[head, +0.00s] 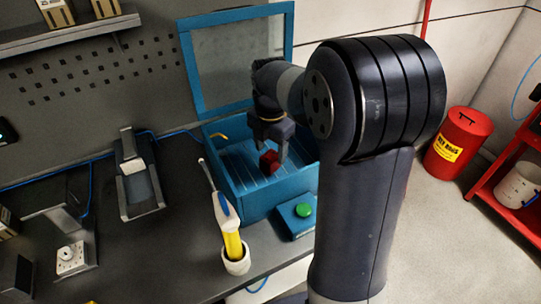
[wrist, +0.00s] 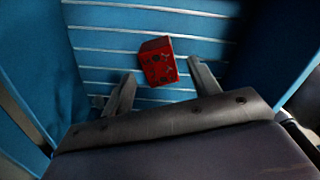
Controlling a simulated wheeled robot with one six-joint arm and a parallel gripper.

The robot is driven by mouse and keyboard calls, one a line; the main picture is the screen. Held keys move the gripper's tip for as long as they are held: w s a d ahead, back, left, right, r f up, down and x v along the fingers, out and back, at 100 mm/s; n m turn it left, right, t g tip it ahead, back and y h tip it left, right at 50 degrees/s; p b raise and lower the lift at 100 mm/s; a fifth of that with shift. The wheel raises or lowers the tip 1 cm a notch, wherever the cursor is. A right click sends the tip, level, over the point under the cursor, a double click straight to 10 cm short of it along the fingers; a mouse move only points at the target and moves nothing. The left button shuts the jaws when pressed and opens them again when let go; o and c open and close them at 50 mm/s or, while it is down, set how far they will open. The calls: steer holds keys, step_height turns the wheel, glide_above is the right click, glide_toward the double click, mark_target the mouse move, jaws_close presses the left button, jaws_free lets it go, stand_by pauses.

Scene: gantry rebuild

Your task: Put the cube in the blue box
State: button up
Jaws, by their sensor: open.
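The red cube (head: 269,162) is inside the open blue box (head: 246,207), just below my gripper (head: 272,150) in the head view. In the wrist view the red cube (wrist: 158,61), with dark spots on its faces, shows against the slatted blue floor of the box (wrist: 105,40). My gripper (wrist: 160,88) is open, with its two fingers apart and the cube just beyond their tips, between their lines. I cannot tell whether the cube rests on the floor or is a little above it. The blue-framed lid (head: 190,75) stands raised at the back.
A blue block with a green button (head: 303,210) sits at the box's front right. A white and yellow tool (head: 229,225) stands in a white cup left of it. A grey stand (head: 138,180) is farther left. A red bin (head: 458,143) stands on the floor at right.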

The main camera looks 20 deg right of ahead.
mark_target(271, 156)
step_height(271, 156, up, 9)
steer(key=shift+f, duration=0.15)
stand_by(1.2)
